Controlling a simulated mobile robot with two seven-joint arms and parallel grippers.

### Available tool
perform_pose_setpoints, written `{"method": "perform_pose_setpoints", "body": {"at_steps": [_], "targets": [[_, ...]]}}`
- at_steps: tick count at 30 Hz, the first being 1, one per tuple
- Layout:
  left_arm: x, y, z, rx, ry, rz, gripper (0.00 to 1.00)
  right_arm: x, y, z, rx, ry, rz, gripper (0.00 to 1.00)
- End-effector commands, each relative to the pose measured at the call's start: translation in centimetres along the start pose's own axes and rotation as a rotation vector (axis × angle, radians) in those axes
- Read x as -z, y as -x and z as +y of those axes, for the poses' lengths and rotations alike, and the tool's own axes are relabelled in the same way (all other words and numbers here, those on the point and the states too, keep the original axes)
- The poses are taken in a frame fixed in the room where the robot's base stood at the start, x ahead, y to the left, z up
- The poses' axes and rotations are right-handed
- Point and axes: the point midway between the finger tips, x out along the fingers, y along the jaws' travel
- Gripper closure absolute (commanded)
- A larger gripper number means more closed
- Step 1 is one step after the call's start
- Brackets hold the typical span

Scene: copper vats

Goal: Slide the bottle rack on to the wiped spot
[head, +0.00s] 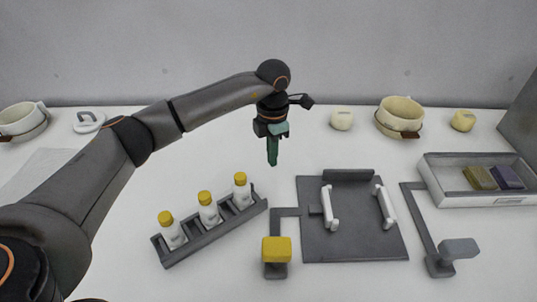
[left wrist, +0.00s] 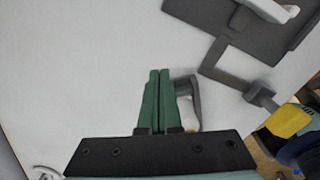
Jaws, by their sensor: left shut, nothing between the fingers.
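The bottle rack (head: 216,233) is a dark grey tray lying at a slant left of centre in the head view. It holds three white bottles (head: 208,210) with yellow caps, all upright. My left gripper (head: 272,162) points down behind and right of the rack's far end, apart from it. Its green fingers are shut and empty, and they show together in the left wrist view (left wrist: 155,100). I cannot make out a clear wiped spot; a faint grey patch (head: 38,168) lies at the far left, partly behind my arm. My right gripper is not in view.
A dark board (head: 350,245) with white handles lies right of the rack. A bracket with a yellow block (head: 277,250) stands between them. A grey-ended bracket (head: 458,249) and a tray with two sponges (head: 440,198) are farther right. Pots and small items line the back.

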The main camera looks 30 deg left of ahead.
Motion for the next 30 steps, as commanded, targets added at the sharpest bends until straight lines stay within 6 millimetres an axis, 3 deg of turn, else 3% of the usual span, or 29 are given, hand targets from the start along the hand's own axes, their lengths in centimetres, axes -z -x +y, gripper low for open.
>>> {"method": "perform_pose_setpoints", "body": {"at_steps": [10, 18, 30], "targets": [[0.2, -7.5, 0.0, 0.001, -0.001, 0.003, 1.0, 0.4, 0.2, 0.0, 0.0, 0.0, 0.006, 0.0], [3.4, -7.0, 0.1, 0.0, -0.001, 0.001, 1.0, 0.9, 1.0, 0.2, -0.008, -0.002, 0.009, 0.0], [4.1, -7.1, 0.0, 0.0, -0.001, 0.0, 1.0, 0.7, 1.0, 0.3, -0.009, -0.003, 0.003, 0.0]]}}
